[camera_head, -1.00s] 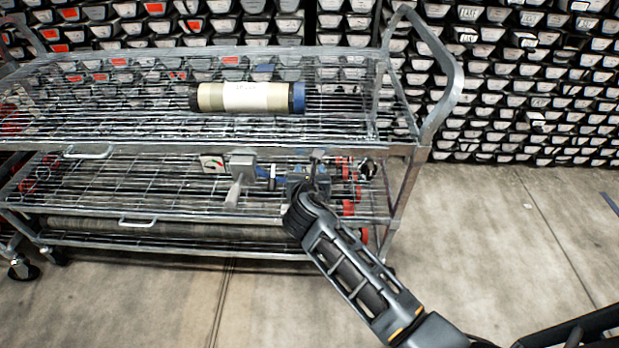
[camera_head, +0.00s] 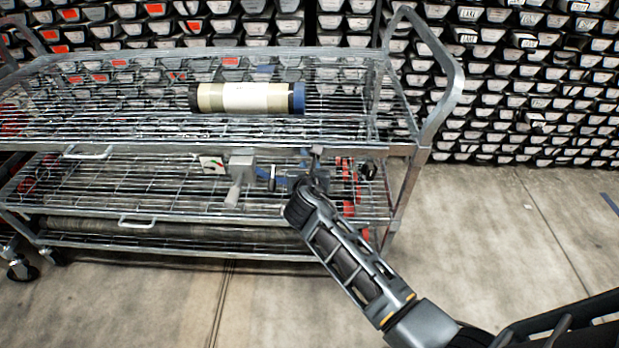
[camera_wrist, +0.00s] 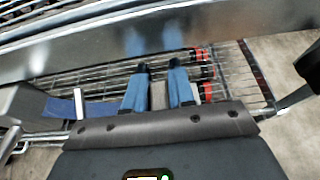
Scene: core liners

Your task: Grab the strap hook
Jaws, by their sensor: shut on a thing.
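My gripper (camera_wrist: 160,74) shows its two blue fingers in the wrist view, close together under the cart's metal edge. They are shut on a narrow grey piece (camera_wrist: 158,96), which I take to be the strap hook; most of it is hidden. A blue strap (camera_wrist: 62,107) with a pale metal piece lies to the left of the fingers. In the head view my gripper (camera_head: 297,184) is at the front of the cart, just below the top shelf, and the hook is not clear there.
The wire cart (camera_head: 130,142) has a solid metal top rim (camera_wrist: 220,30) close above my fingers. A cylinder (camera_head: 246,98) lies on the top shelf. A grey box with a lever (camera_head: 241,170) is left of my gripper; red parts (camera_head: 348,185) are to the right. The floor in front is clear.

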